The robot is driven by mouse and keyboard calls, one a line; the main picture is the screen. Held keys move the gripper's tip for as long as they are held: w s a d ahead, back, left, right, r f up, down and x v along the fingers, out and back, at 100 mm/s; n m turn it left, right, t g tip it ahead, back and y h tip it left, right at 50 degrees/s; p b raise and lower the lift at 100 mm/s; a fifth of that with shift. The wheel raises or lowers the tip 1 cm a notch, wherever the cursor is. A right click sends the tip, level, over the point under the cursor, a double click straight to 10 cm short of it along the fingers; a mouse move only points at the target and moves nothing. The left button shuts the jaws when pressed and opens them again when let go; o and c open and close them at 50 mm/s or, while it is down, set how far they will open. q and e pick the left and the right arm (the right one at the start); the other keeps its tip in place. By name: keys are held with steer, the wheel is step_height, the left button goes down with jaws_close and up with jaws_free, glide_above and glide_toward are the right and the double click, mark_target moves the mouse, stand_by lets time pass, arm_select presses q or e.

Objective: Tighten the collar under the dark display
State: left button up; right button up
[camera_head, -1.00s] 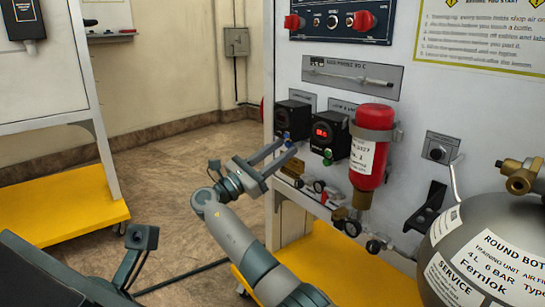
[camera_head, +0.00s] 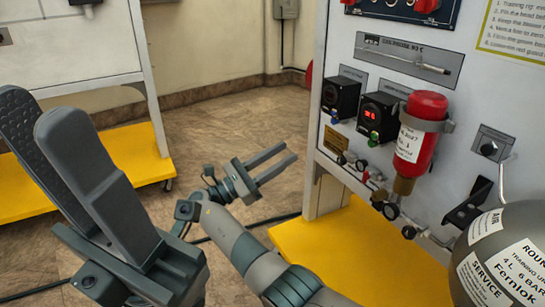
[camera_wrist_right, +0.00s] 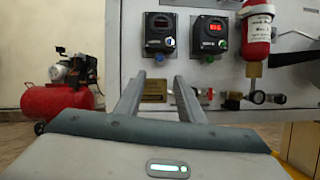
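The dark display (camera_head: 340,97) is the left of two black boxes on the panel. A blue collar (camera_head: 335,118) sits under it; in the right wrist view this collar (camera_wrist_right: 169,42) is ahead and above the fingertips. The other display (camera_head: 378,117) shows red digits and has a green collar (camera_head: 374,139) below. My right gripper (camera_head: 290,151) is open and empty, left of and below the dark display, apart from the collar. Its spread fingers also show in the right wrist view (camera_wrist_right: 158,80). My left gripper (camera_head: 55,105) is large at the left, its fingers apart and nothing seen between.
A red bottle (camera_head: 421,135) hangs right of the displays. Gauges and valves (camera_head: 385,205) stick out below. A grey cylinder (camera_head: 510,255) stands at lower right. The yellow base (camera_head: 345,255) juts out below the panel. A red compressor (camera_wrist_right: 60,95) stands at left in the wrist view.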

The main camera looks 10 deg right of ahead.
steer(key=shift+v, duration=1.25)
